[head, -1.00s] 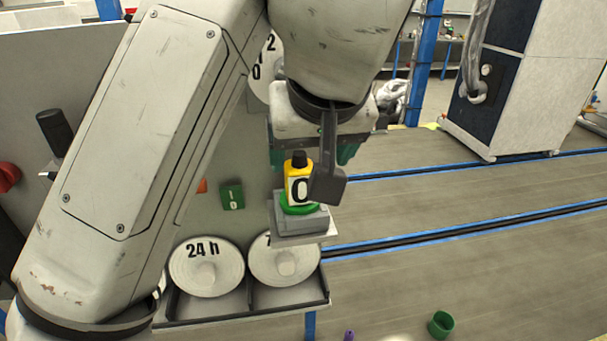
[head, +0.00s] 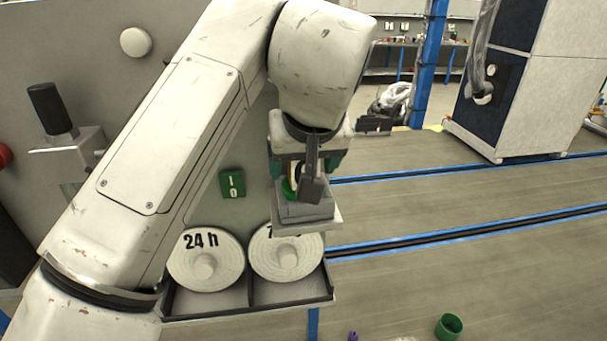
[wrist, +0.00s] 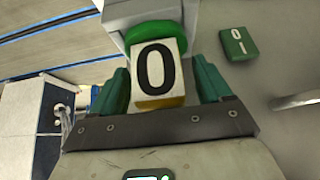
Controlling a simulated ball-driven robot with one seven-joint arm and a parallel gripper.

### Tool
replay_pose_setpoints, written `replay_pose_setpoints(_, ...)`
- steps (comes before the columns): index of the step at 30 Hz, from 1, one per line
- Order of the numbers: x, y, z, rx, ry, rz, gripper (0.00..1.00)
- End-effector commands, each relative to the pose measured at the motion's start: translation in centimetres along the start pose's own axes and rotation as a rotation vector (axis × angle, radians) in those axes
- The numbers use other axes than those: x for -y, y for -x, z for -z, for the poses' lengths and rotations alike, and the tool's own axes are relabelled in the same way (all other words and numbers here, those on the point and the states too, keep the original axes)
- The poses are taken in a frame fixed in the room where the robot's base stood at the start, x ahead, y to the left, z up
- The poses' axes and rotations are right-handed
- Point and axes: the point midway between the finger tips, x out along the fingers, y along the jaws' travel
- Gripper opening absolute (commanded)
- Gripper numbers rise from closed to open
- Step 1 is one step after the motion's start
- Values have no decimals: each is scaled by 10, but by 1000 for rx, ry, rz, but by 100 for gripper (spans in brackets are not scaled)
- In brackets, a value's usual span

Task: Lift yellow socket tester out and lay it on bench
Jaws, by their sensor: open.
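The yellow socket tester (wrist: 157,103) fills the middle of the wrist view, its white face marked with a black 0. It sits upright in a green ring (wrist: 150,38) on a grey socket box (head: 303,211). My gripper (wrist: 160,85) is open, with one green finger on each side of the tester. I see a gap on the right; contact on the left is unclear. In the head view my gripper (head: 305,165) is over the tester, which is mostly hidden behind a dark part of my wrist. I cannot clearly identify the bench.
Below the socket, a dark tray (head: 250,311) holds two white discs, one marked 24 h (head: 204,262). A green switch (head: 232,184) is on the grey panel to the left. A green cup (head: 449,326) stands at lower right. The floor to the right is largely clear.

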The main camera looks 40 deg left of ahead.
Motion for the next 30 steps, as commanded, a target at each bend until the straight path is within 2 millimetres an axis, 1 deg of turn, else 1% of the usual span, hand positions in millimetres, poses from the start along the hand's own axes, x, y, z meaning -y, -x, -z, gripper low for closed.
replay_pose_setpoints(5, 0, 0, 0, 0, 0, 0, 78)
replay_pose_setpoints(24, 0, 1, 0, 0, 0, 0, 18)
replay_pose_setpoints(30, 0, 1, 1, -1, 0, 0, 18)
